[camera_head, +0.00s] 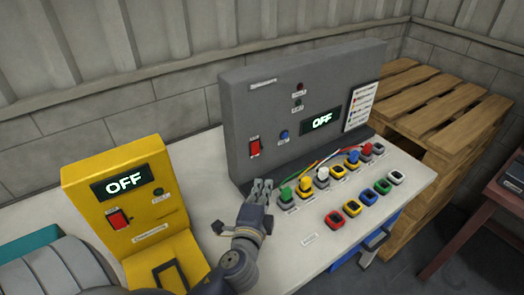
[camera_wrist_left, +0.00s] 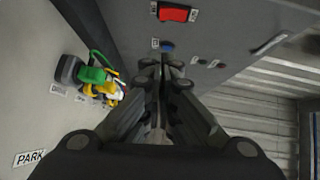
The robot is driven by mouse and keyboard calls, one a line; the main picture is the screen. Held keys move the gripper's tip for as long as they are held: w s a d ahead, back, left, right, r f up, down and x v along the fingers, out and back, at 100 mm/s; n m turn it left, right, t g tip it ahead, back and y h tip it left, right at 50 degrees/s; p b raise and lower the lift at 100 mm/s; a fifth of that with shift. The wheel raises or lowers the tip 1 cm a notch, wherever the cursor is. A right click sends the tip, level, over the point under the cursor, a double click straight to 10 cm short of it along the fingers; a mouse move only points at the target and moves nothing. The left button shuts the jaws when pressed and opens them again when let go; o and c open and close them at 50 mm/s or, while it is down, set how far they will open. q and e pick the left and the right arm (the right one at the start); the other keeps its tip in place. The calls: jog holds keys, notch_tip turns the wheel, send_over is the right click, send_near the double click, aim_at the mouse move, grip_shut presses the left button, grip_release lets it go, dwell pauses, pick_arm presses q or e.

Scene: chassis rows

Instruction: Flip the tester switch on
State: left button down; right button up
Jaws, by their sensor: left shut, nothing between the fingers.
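A grey panel box (camera_head: 300,110) stands at the back of the table, with a red rocker switch (camera_head: 255,147), a blue button (camera_head: 284,135) and a display reading OFF (camera_head: 321,121). A yellow box (camera_head: 118,190) at the left has its own red switch (camera_head: 118,219) and a display reading OFF (camera_head: 124,182). Small labels are unreadable, so I cannot tell which is the tester. My left gripper (camera_head: 262,184) is shut and empty in front of the grey panel, below its switch. In the left wrist view, the red switch (camera_wrist_left: 176,13) and blue button (camera_wrist_left: 167,46) lie beyond the fingertips (camera_wrist_left: 160,66).
Several coloured plugs and sockets (camera_head: 322,180) cover the table right of my left gripper, with wires running to them. A PARK label (camera_wrist_left: 30,158) marks the table (camera_head: 195,160). Wooden pallets (camera_head: 440,105) stand behind, and a dark red table (camera_head: 500,205) stands at the right.

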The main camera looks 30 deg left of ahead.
pick_arm(q)
jog(key=p, duration=0.2)
send_near(256, 148)
jog(key=w+d+f, duration=0.1)
jog(key=w+d, duration=0.3)
jog(key=w+a, duration=0.1)
jog(key=w+a+p, duration=0.1)
jog(key=a+f, duration=0.1)
jog(key=a, duration=0.1)
jog(key=shift+w+a, duration=0.1)
jog(key=shift+w, duration=0.3)
pick_arm(e)
jog(key=s+r, duration=0.1)
jog(key=s+d+r, duration=0.1)
jog(key=s+r, duration=0.1)
jog(key=shift+s+d+r, duration=0.15)
jog(key=shift+d, duration=0.25)
jog(key=shift+d, duration=0.1)
pick_arm(q)
jog(key=shift+w+a+f+t+b, duration=0.2)
jog(key=shift+a+t+b, duration=0.1)
jog(key=shift+b, duration=0.7)
pick_arm(e)
jog(key=shift+w+f, duration=0.15)
jog(key=shift+f, duration=0.5)
jog(key=shift+w+f, duration=0.15)
jog(key=shift+f, duration=0.45)
